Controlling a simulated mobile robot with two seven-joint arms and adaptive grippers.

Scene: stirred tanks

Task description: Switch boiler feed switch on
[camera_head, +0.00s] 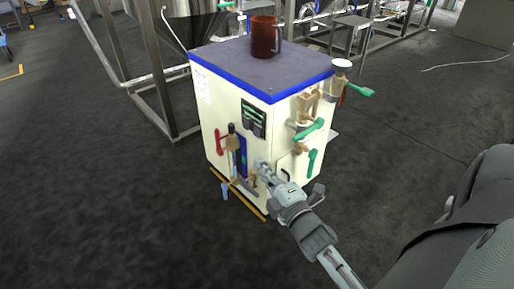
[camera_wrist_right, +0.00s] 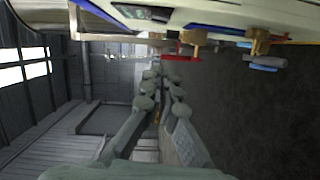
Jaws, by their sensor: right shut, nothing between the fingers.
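The boiler (camera_head: 270,140) is a white cabinet with a blue-edged grey top. A dark control panel (camera_head: 253,118) with small green marks sits high on its front face. The panel is too small to tell the feed switch or its position. My right gripper (camera_head: 261,167) is in front of the lower part of that face, below the panel; whether it touches the cabinet cannot be told. In the right wrist view its fingers (camera_wrist_right: 161,88) are together with nothing between them, and the boiler front (camera_wrist_right: 235,12) runs along the top. My left gripper is not in view.
A red-handled valve (camera_head: 219,141), blue-handled valve (camera_head: 226,189) and green-handled valves (camera_head: 308,129) stick out from the boiler. A brown mug (camera_head: 265,37) stands on top. Steel tank frames (camera_head: 160,75) stand behind. The dark floor (camera_head: 100,210) is clear at left.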

